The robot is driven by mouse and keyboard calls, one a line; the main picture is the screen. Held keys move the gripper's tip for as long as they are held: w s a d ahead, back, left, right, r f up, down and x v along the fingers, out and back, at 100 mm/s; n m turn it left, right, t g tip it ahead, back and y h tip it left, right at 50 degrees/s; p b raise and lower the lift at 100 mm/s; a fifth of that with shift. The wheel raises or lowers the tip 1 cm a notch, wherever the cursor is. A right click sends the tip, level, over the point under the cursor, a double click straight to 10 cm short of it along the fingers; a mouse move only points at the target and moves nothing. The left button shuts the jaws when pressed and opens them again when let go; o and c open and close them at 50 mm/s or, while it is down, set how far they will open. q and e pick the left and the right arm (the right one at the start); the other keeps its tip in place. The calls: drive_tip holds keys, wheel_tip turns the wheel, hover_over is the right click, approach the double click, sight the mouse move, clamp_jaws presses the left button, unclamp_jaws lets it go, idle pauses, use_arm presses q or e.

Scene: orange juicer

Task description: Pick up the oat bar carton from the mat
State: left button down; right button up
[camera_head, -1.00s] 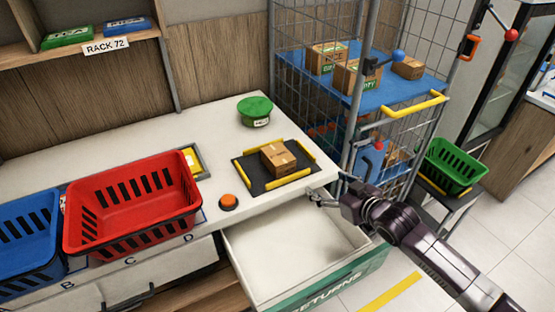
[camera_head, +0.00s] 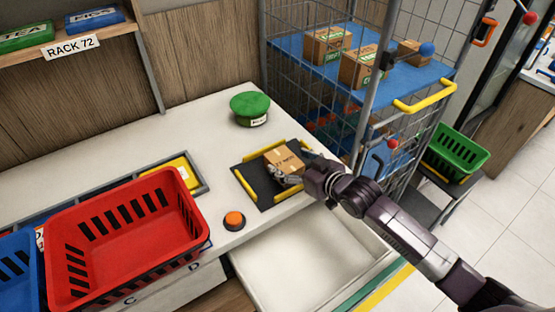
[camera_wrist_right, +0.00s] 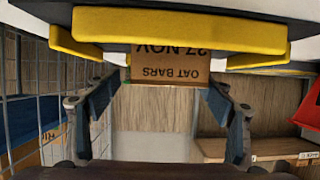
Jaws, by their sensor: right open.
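The oat bar carton (camera_head: 283,158) is a small brown box on the black mat (camera_head: 262,187) with yellow edge bars. Its printed face, reading OAT BARS and 27 NOV, shows upside down in the right wrist view (camera_wrist_right: 168,66). My right gripper (camera_head: 292,175) is at the carton's near right side, partly covering it in the head view. In the wrist view the right gripper (camera_wrist_right: 163,98) has its fingers spread apart, with the carton ahead in the gap between them. The carton still rests on the mat. My left gripper is not in view.
A green cap (camera_head: 250,107) sits behind the mat. An orange button (camera_head: 235,219) and a red basket (camera_head: 125,235) are to the left. An open drawer (camera_head: 300,262) juts out below the counter. A wire cage with boxes on a blue shelf (camera_head: 400,82) stands behind right.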

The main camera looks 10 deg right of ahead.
sight(276, 155)
drive_tip(key=shift+w+a, duration=0.25)
drive_tip(key=shift+w, duration=0.15)
drive_tip(key=shift+w+a+f, duration=0.2)
drive_tip(key=shift+w+f, duration=0.05)
drive_tip(key=shift+w, duration=0.25)
drive_tip(key=shift+w+a+p, duration=0.4)
drive_tip(key=shift+p, duration=0.05)
drive_tip(key=p+x, duration=0.1)
drive_tip(key=x, duration=0.2)
drive_tip(key=shift+w+a, duration=0.1)
drive_tip(key=shift+a, duration=0.15)
drive_tip(key=shift+w+a+f, duration=0.2)
drive_tip(key=shift+w+f, duration=0.1)
drive_tip(key=shift+w, duration=0.1)
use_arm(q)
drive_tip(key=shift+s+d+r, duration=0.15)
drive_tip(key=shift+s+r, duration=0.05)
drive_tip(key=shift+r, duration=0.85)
use_arm(e)
drive_tip(key=shift+c, duration=0.2)
drive_tip(key=shift+s, duration=0.1)
drive_tip(key=c, duration=1.4)
